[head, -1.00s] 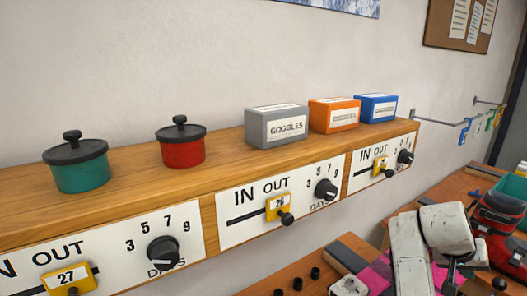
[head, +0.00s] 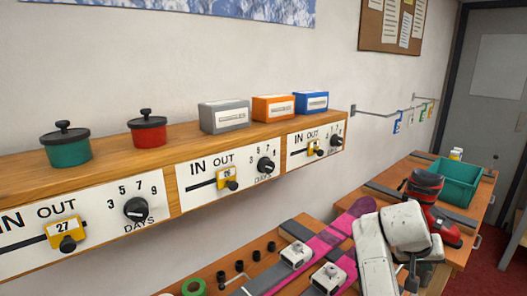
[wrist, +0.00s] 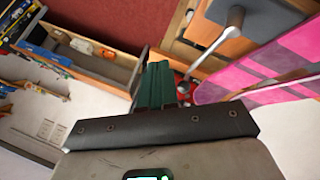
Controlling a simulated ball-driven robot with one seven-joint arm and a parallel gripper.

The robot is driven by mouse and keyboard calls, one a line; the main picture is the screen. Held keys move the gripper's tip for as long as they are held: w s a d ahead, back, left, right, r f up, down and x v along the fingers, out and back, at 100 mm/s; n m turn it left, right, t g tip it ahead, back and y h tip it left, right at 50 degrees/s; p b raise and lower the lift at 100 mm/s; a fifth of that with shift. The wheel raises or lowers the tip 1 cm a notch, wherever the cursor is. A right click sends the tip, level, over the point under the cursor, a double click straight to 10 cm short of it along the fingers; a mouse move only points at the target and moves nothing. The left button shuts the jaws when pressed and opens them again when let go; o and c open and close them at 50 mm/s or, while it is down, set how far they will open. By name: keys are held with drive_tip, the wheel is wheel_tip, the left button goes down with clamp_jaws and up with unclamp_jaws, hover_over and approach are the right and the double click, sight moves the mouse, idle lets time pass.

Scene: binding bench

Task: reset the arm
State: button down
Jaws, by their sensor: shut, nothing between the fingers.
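My white arm shows at the lower right of the head view, bent over the bench beside a pink board (head: 343,228). My gripper (wrist: 158,66) shows in the wrist view as two dark green fingers standing together above a black bar. They are shut with nothing between them. I cannot make out the gripper in the head view. In the wrist view the pink board (wrist: 285,60) lies to the right of the fingers, apart from them.
A wooden shelf (head: 100,168) on the wall carries a teal pot (head: 66,150), a red pot (head: 148,132) and grey, orange and blue boxes. A grey door (head: 490,110) is at right.

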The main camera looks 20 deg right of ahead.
drive_tip(key=s+a+f+n+t+y, duration=0.1)
drive_tip(key=s+a+f+n+y, duration=0.1)
drive_tip(key=s+a+f, duration=0.35)
drive_tip(key=s+a+f+n+y, duration=0.1)
drive_tip(key=s+a+f+n, duration=0.15)
drive_tip(key=a+f, duration=0.55)
drive_tip(key=s+a+f+n+y, duration=0.2)
drive_tip(key=s+a+f, duration=0.1)
drive_tip(key=s+a, duration=0.3)
drive_tip(key=s+a+f+n+y, duration=0.1)
drive_tip(key=s+a+f+y, duration=0.1)
drive_tip(key=s+a+f, duration=0.2)
drive_tip(key=s+a, duration=0.3)
drive_tip(key=s, duration=0.4)
drive_tip(key=shift+a+f+n+y, duration=0.15)
drive_tip(key=shift+a+n+y, duration=0.1)
drive_tip(key=shift+n+y, duration=0.1)
